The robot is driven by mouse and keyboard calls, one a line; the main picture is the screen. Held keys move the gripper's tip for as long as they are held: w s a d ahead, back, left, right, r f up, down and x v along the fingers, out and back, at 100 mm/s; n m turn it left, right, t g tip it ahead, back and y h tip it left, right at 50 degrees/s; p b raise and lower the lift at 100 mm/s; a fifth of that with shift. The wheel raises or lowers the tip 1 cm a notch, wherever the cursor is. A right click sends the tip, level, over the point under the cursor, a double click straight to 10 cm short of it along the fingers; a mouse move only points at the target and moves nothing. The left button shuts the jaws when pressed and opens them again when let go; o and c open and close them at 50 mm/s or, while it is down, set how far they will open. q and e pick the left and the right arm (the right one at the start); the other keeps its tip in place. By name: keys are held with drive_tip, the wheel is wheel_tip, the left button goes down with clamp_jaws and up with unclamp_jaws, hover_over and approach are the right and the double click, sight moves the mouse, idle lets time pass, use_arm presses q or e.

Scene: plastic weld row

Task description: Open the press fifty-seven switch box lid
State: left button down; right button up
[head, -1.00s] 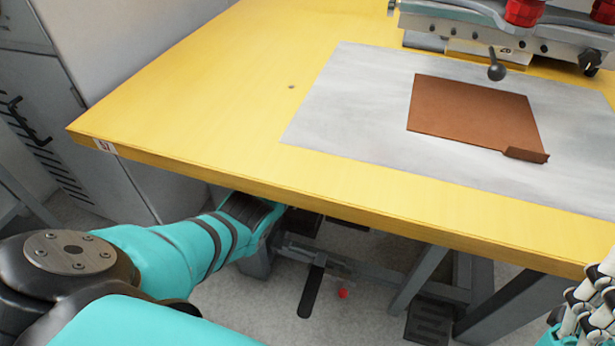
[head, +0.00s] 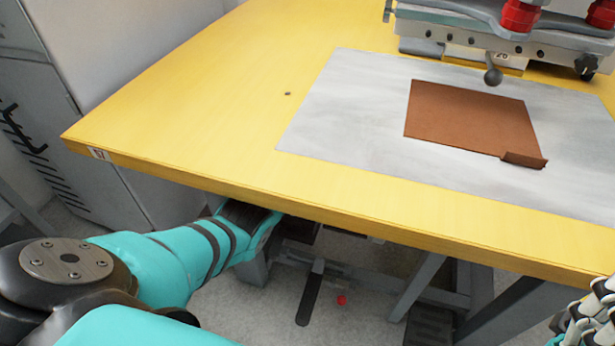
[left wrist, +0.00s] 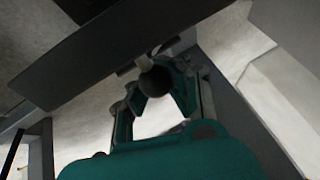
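In the left wrist view, a dark ball knob (left wrist: 155,80) on a short light stem projects from the edge of a dark panel (left wrist: 120,50). I cannot tell if this panel is the switch box lid. The fingers of my left gripper (left wrist: 153,92) stand on both sides of the knob. Whether they touch it is unclear. In the head view my left arm reaches under the table's front edge, which hides its gripper. Part of what looks like my right gripper (head: 588,322) shows at the lower right edge, cut off by the frame.
The yellow table (head: 200,110) carries a grey metal plate (head: 330,120) with a brown sheet (head: 470,118) on it. A press (head: 470,38) with red parts stands at the back. Below are dark table legs, a pedal bar and a small red object (head: 341,300) on the floor.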

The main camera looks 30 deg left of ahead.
use_arm(q)
drive_tip(key=shift+w+d+r, duration=0.1)
drive_tip(key=shift+w+r, duration=0.2)
drive_tip(key=shift+r, duration=0.1)
drive_tip(key=c, duration=1.5)
unclamp_jaws()
drive_tip(key=shift+s+r, duration=0.1)
drive_tip(key=o, duration=0.5)
drive_tip(key=shift+s+f, duration=0.1)
drive_tip(key=shift+f, duration=0.15)
drive_tip(key=shift+c, duration=0.2)
drive_tip(key=shift+s, duration=0.1)
drive_tip(key=shift+r, duration=0.1)
drive_tip(key=shift+v, duration=5.9)
